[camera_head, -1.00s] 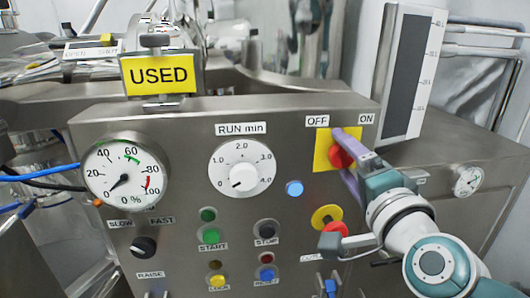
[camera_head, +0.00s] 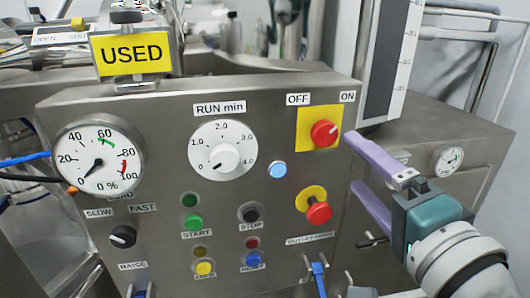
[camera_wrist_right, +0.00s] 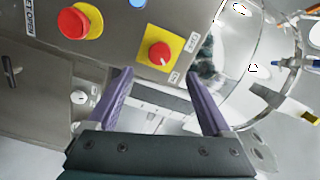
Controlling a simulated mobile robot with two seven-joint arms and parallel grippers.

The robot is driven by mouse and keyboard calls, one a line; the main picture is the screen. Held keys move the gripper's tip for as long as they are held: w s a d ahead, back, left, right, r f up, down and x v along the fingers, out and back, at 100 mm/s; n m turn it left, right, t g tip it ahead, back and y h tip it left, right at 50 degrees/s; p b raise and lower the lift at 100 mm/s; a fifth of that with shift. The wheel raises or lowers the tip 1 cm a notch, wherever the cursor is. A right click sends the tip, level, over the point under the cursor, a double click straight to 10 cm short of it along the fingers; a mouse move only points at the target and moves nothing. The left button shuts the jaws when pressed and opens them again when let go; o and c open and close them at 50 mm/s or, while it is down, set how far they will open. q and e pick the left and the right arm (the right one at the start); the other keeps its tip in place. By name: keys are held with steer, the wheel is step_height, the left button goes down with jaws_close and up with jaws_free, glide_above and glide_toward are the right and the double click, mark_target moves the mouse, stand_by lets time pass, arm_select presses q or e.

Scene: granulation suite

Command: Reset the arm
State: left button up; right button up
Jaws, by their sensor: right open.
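My right gripper (camera_head: 352,162) is open and empty, its two purple fingers just right of the control panel's right edge. It also shows in the right wrist view (camera_wrist_right: 158,74), with nothing between the fingers. The red rotary switch (camera_head: 324,134) on its yellow plate, under the OFF and ON labels, is left of the fingertips and apart from them. In the wrist view the switch (camera_wrist_right: 159,54) lies beyond the fingertips. My left gripper is in neither view.
The steel control panel (camera_head: 160,235) carries a red mushroom button (camera_head: 318,212) below the switch, a RUN min dial (camera_head: 224,157), a gauge (camera_head: 97,160) and several buttons. A yellow USED sign (camera_head: 131,54) stands on top. A steel surface with a small gauge (camera_head: 446,160) lies right.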

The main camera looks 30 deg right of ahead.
stand_by(0.3)
steer(key=s+a+f+n+g+y, duration=0.2)
steer(key=a+f+n+g+y, duration=0.15)
steer(key=a+n, duration=0.2)
steer(key=s+a+f+n+g+y, duration=0.25)
steer(key=a+n+y, duration=0.2)
steer(key=n, duration=0.25)
steer(key=s+d+f+n+g+h, duration=0.2)
steer(key=s+f+n+g+h, duration=0.15)
steer(key=s+n+g, duration=0.55)
steer(key=s+r+m+t+p, duration=0.1)
steer(key=s+r+m+p, duration=0.1)
steer(key=r+p, duration=1.8)
steer(key=shift+s+d, duration=0.3)
steer(key=shift+s, duration=0.25)
